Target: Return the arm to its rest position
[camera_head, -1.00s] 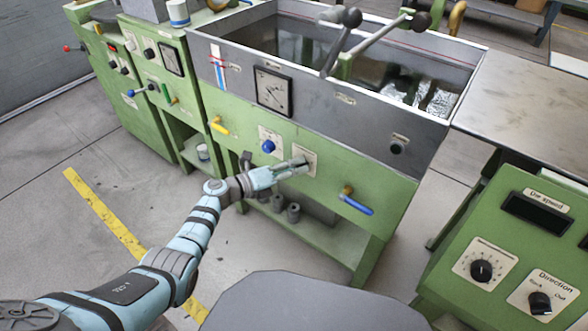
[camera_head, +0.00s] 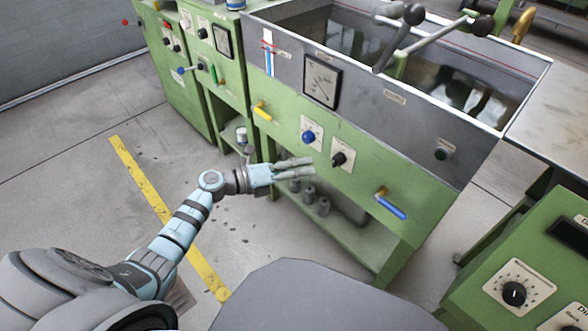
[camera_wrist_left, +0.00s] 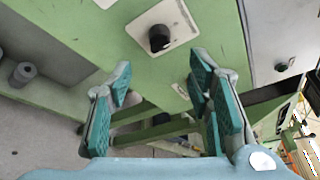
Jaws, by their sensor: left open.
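My left arm reaches in from the lower left of the head view. Its gripper (camera_head: 311,168) is open and empty, in front of the green panel of the extruder bath (camera_head: 400,170). It is apart from the black knob (camera_head: 339,159), just left of and below it in the head view. In the left wrist view the open fingers (camera_wrist_left: 160,105) spread with nothing between them, and the black knob (camera_wrist_left: 159,38) on its pale plate shows beyond them. My right gripper is not in view.
A blue knob (camera_head: 308,136), a yellow lever (camera_head: 261,111) and a blue-handled valve (camera_head: 390,205) stick out from the panel. A control box (camera_head: 530,260) stands at the right. Grey floor (camera_head: 80,180) with a yellow line (camera_head: 160,205) lies open at the left.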

